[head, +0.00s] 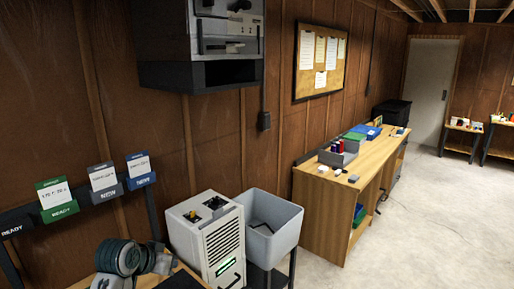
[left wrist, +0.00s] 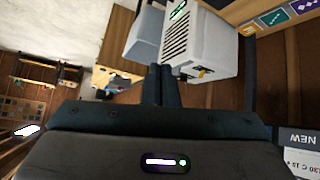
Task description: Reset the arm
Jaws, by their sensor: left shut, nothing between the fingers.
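My left gripper (left wrist: 158,72) shows in the left wrist view as two dark fingers pressed together, with nothing between them. Beyond the fingertips stands the white machine (left wrist: 200,42), and the grey bin (left wrist: 146,34) is beside it. In the head view, grey rounded parts that look like my left arm show at the bottom left, in front of the card rack; the fingertips are hard to make out there. My right gripper is in neither view.
The white machine (head: 208,238) and the open grey bin (head: 268,228) stand against the wood wall. Green, grey and blue card holders (head: 57,200) are at the left. A wooden workbench (head: 325,190) is farther right. The concrete floor (head: 430,215) is clear.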

